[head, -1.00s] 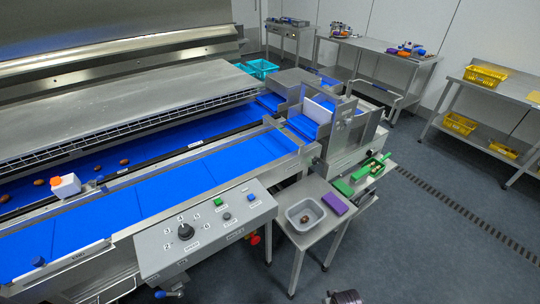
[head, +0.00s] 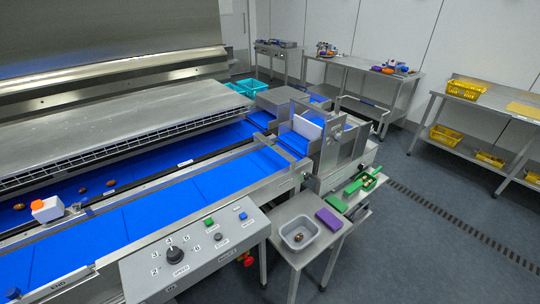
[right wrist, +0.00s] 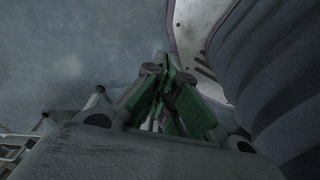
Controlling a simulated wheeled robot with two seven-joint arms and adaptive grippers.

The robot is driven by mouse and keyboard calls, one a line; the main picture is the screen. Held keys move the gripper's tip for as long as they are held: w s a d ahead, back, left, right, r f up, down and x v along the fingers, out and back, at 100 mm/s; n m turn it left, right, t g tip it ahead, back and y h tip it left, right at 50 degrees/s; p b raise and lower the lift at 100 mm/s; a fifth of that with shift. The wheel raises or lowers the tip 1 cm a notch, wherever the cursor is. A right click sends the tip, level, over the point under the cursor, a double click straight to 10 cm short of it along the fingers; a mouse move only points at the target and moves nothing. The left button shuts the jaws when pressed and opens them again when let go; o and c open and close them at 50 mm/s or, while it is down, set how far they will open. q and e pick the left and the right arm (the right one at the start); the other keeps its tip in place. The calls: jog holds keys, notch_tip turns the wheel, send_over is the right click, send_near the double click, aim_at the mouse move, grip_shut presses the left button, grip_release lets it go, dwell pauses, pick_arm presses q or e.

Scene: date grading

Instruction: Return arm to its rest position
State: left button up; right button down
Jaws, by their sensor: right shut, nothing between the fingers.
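My right gripper (right wrist: 160,118) shows in the right wrist view, with its green-padded fingers closed together and nothing between them. It hangs over grey floor, close to a part of my own body at the right of that view. Neither gripper shows in the head view. In the head view, a grey tub (head: 298,233) with a few dark dates in it stands on a small steel side table (head: 275,238). Several dates (head: 83,190) lie on the blue conveyor belt (head: 190,200) at the left.
A control panel (head: 195,252) with a knob and buttons juts out at the front. A purple block (head: 329,219) and a green tray (head: 366,182) are right of the tub. Steel tables (head: 365,75) and yellow crates (head: 466,88) stand farther back. The floor (head: 430,240) at the right is clear.

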jog(key=s+d+f, duration=0.2)
jog(key=s+f, duration=0.3)
jog(key=s, duration=0.4)
jog(key=shift+s+f+b, duration=0.25)
jog(key=shift+s+b, duration=0.05)
jog(key=shift+s, duration=0.05)
dwell(0.8)
